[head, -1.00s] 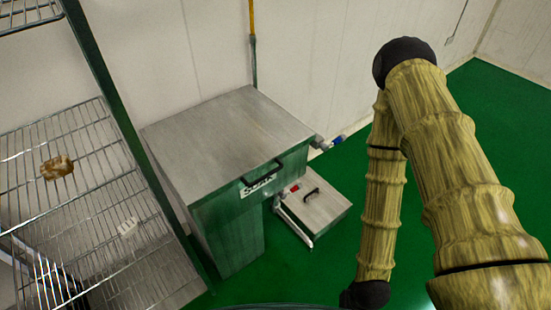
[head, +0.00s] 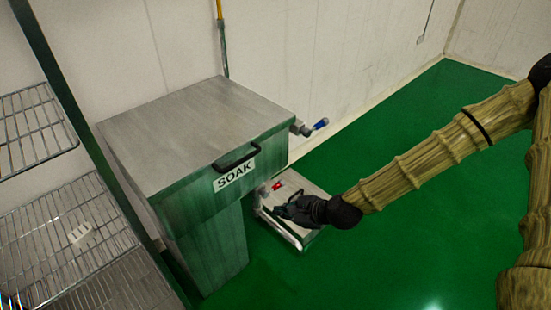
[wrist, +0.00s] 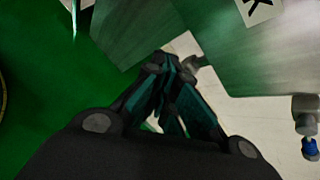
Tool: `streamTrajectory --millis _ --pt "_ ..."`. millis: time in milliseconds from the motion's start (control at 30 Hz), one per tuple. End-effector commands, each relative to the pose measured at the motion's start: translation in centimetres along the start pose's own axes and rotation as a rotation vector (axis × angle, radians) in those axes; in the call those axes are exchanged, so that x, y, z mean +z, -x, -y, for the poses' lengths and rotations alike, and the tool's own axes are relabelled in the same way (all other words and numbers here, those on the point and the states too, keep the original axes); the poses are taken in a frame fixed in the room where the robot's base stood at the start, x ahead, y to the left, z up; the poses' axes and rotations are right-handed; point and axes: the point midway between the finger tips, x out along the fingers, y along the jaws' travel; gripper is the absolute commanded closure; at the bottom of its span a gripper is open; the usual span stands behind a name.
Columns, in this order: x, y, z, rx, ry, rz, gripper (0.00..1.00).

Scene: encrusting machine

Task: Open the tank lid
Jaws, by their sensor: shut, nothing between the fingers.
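The soak tank (head: 205,235) is a metal box with a green-tinted front and a "SOAK" label (head: 234,176). Its flat grey lid (head: 195,125) lies closed on top. A dark bar handle (head: 237,158) sits at the lid's front edge, above the label. My gripper (head: 283,210) is in front of the tank, lower than the handle and to its right, apart from it. In the wrist view my gripper (wrist: 172,75) has its fingers together and empty. The tank's front and part of the label (wrist: 260,8) show beyond the fingers; the handle is not visible there.
A low metal box (head: 298,187) stands on the floor right of the tank, partly behind my gripper. A valve with a blue end (head: 319,124) sticks out from the tank's right side. A wire shelf rack (head: 75,225) stands close on the left. The green floor at right is clear.

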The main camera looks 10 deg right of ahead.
Motion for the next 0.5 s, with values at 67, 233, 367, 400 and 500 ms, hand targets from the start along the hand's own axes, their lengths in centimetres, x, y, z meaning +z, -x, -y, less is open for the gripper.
streamTrajectory --millis 67,233,367,400,500 --pt "0.1 -0.5 2.9 -0.062 -0.120 0.054 1.00" --pt "1.6 0.7 8.7 -0.154 -0.355 0.173 1.00" --pt "2.3 2.0 12.1 -0.198 -0.484 0.249 1.00" --pt "2.5 2.3 12.8 -0.206 -0.513 0.266 1.00" --pt "2.8 3.0 14.1 -0.219 -0.563 0.298 1.00"
